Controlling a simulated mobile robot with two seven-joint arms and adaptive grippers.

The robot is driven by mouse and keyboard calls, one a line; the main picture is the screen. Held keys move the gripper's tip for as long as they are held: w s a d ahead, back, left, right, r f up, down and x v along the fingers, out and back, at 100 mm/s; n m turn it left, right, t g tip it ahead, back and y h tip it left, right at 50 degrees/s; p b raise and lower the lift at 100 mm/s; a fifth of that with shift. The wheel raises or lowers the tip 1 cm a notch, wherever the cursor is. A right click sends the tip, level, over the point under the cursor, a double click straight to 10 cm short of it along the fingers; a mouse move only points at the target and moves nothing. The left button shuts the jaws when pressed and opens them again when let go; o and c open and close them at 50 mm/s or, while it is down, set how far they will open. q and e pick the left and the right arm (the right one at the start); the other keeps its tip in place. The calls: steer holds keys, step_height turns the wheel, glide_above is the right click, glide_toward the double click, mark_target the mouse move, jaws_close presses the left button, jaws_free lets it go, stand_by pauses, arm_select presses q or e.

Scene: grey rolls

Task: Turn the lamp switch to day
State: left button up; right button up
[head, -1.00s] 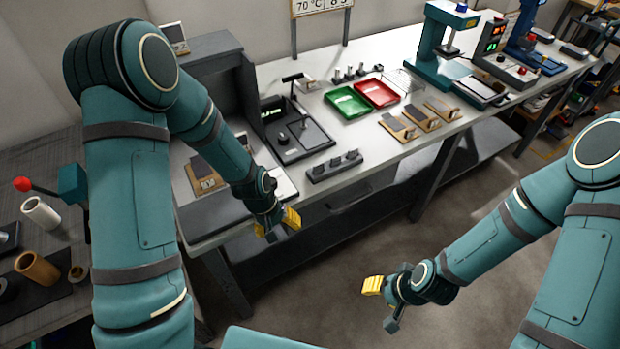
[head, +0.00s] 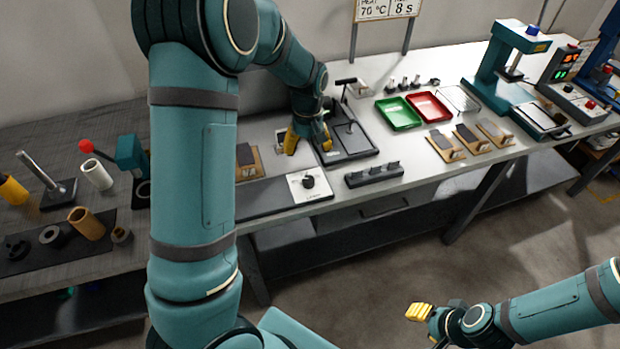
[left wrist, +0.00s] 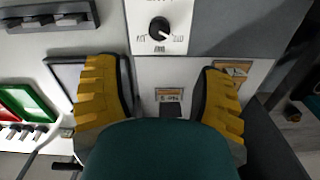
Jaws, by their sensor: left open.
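A white plate (head: 322,192) with a round black knob (head: 309,182) lies near the front edge of the bench. In the left wrist view the knob (left wrist: 160,28) is at the top centre. It has a pale pointer mark towards its lower right, and the small labels around it are too blurred to read. My left gripper (head: 308,140) is open and empty above the bench, behind the knob plate and apart from it. In the left wrist view its yellow fingers (left wrist: 160,72) are wide apart, below the knob. My right gripper (head: 418,312) is off the bench at the lower right.
A black fixture (head: 350,140) stands close right of my left gripper, with a dark holder block (head: 374,175) in front. Green (head: 398,114) and red (head: 429,106) trays lie farther right. A wooden stand (head: 247,162) is left of the knob plate.

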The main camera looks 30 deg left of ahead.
mark_target(309, 179)
arm_select(q)
step_height(309, 179, down, 12)
steer(key=shift+d+f+b, duration=0.1)
steer(key=shift+f+b, duration=0.15)
steer(key=shift+b, duration=0.85)
jaws_close()
